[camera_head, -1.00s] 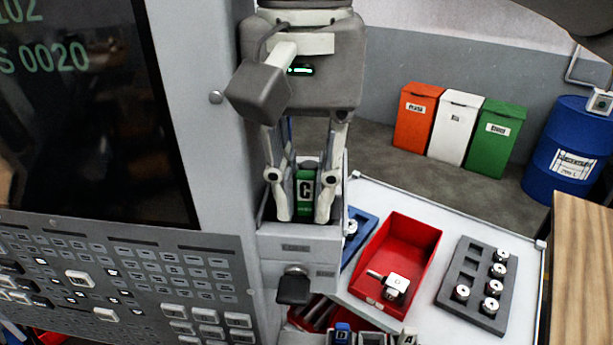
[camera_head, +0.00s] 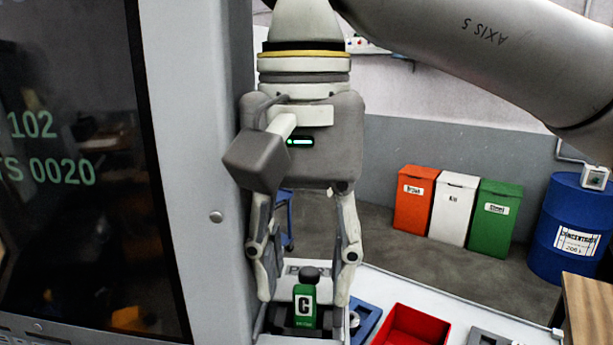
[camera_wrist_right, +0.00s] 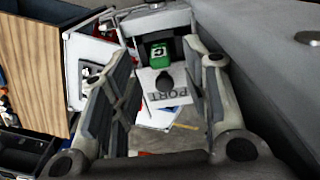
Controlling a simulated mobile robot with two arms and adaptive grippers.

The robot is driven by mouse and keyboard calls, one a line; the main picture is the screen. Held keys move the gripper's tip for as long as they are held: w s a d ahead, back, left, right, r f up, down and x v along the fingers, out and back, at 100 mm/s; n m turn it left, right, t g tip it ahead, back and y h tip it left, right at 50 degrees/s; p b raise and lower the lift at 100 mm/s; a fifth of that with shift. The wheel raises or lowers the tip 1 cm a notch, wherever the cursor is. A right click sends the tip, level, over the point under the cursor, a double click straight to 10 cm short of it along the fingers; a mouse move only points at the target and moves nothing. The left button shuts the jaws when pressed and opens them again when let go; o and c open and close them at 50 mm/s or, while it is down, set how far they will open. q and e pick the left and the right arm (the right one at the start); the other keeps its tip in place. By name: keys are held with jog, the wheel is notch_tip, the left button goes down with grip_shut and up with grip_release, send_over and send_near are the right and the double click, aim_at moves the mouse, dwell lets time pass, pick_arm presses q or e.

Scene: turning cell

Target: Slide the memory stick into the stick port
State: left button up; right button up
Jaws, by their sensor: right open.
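The green memory stick (camera_head: 306,308), marked C and with a black knob, stands upright at the grey port housing (camera_head: 291,268) beside the machine panel. Its lower end is out of sight, so how deep it sits cannot be told. In the right wrist view the stick (camera_wrist_right: 161,49) shows near the white plate lettered PORT (camera_wrist_right: 163,97). My right gripper (camera_head: 305,298) is open, pointing down, with one finger on each side of the stick and gaps between. Its fingers also show spread in the right wrist view (camera_wrist_right: 165,80). My left gripper is not in view.
The machine panel and screen (camera_head: 80,170) stand close on the left. A red bin (camera_head: 413,325) and a blue tray (camera_head: 363,318) lie on the white table to the right. Orange, white and green bins and a blue drum (camera_head: 570,225) stand farther back.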

notch_tip(320, 180, up, 8)
jog(key=shift+s+r, duration=0.2)
jog(key=shift+s, duration=0.1)
dwell(0.7)
